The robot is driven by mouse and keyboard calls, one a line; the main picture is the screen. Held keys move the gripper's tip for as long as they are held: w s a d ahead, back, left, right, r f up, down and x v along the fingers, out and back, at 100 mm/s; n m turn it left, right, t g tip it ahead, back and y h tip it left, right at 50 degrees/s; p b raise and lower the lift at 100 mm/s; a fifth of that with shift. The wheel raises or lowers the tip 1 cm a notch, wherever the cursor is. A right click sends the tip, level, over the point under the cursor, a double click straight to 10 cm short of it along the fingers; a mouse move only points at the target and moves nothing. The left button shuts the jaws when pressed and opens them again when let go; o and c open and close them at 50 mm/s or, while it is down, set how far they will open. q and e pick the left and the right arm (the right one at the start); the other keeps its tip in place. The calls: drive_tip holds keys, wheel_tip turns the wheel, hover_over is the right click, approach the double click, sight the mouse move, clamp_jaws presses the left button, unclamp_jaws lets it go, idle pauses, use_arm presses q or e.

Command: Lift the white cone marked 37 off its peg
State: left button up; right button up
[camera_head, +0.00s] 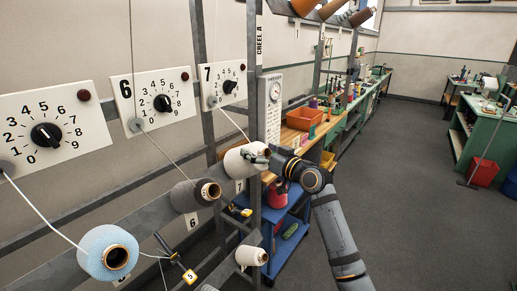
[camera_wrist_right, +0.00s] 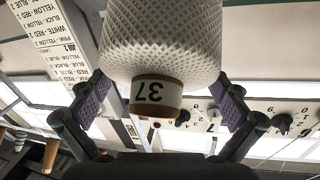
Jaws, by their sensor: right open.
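The white cone (camera_head: 236,161) sits on the creel at the place tagged 7, its yarn running up to the guide above. In the right wrist view the cone (camera_wrist_right: 162,45) is large, with white netted windings and a brown-rimmed end marked 37 (camera_wrist_right: 157,96), upside down in the picture. My right gripper (camera_head: 259,155) is at the cone's near end. In the wrist view its purple-padded fingers (camera_wrist_right: 160,85) stand open on either side of the cone, with gaps between pads and cone. The peg is hidden inside the cone. My left gripper does not show.
A grey cone (camera_head: 189,195) at place 6 and a light blue cone (camera_head: 100,254) stand nearby on the creel. A smaller white cone (camera_head: 251,256) sits lower. Numbered dial plates (camera_head: 158,103) line the back. A blue cart (camera_head: 292,229) stands behind my right arm. Open floor lies right.

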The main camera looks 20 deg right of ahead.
drive_tip(key=shift+c, duration=0.3)
drive_tip(key=c, duration=1.5)
drive_tip(key=shift+r, duration=0.1)
drive_tip(key=shift+c, duration=0.2)
drive_tip(key=shift+s+d+r, duration=0.1)
drive_tip(key=shift+d+r, duration=0.05)
drive_tip(key=shift+s+d+r, duration=0.2)
drive_tip(key=shift+s+r, duration=0.05)
